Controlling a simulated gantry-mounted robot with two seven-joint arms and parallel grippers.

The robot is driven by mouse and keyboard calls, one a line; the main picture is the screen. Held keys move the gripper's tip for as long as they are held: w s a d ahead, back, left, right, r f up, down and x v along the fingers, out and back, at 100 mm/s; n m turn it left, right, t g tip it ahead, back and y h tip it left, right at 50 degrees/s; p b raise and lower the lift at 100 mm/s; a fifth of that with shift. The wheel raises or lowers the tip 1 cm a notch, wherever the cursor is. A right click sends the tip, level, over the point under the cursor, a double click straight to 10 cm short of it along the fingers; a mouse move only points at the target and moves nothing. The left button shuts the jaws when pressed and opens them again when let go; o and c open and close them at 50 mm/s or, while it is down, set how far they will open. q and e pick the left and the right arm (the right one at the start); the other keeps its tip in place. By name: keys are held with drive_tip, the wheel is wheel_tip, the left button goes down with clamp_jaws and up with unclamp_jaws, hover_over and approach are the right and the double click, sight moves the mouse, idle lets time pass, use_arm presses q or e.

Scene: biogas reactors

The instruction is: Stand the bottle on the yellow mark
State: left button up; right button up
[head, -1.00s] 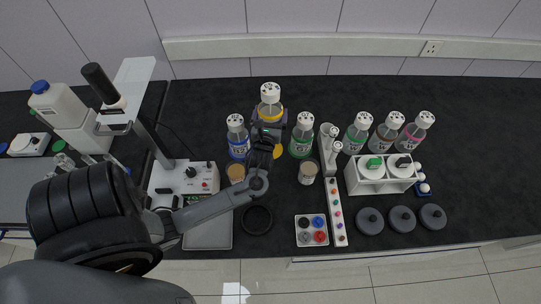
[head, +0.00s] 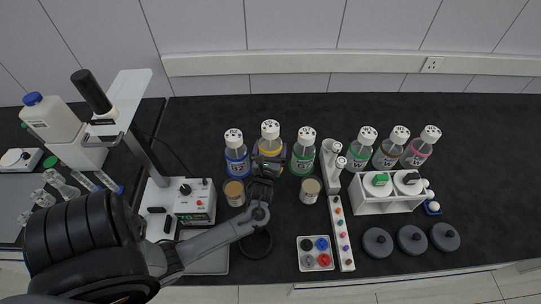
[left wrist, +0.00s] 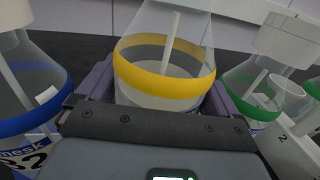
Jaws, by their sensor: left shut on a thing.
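The bottle (head: 270,145) has a white cap and a yellow band, and is upright between a blue-banded bottle (head: 237,158) and a green-banded bottle (head: 304,156). My left gripper (head: 269,162) is shut on it from the front, low on its body. In the left wrist view the bottle (left wrist: 165,72) sits between the two fingers of the gripper (left wrist: 163,98), with clear liquid inside. The yellow mark is hidden, behind or under the bottle and gripper. I cannot tell whether the base touches the bench. My right gripper is not in view.
Tan-lidded jars (head: 234,190) (head: 310,187) stand on either side of my left gripper. A white stand (head: 334,160) is right of the green-banded bottle, with more bottles (head: 388,152) beyond. A black ring (head: 256,243) lies in front. The bench behind the bottles is clear.

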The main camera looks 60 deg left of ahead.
use_arm(q)
drive_tip(key=shift+f+b, duration=0.4)
drive_tip(key=shift+f, duration=1.25)
drive_tip(key=shift+f, duration=0.1)
drive_tip(key=o, duration=1.3)
drive_tip(key=shift+f, duration=0.1)
drive_tip(key=shift+s+d, duration=0.25)
drive_tip(key=shift+d, duration=0.1)
drive_tip(key=p+v, duration=0.1)
drive_tip(key=v, duration=1)
drive_tip(key=shift+d, duration=0.1)
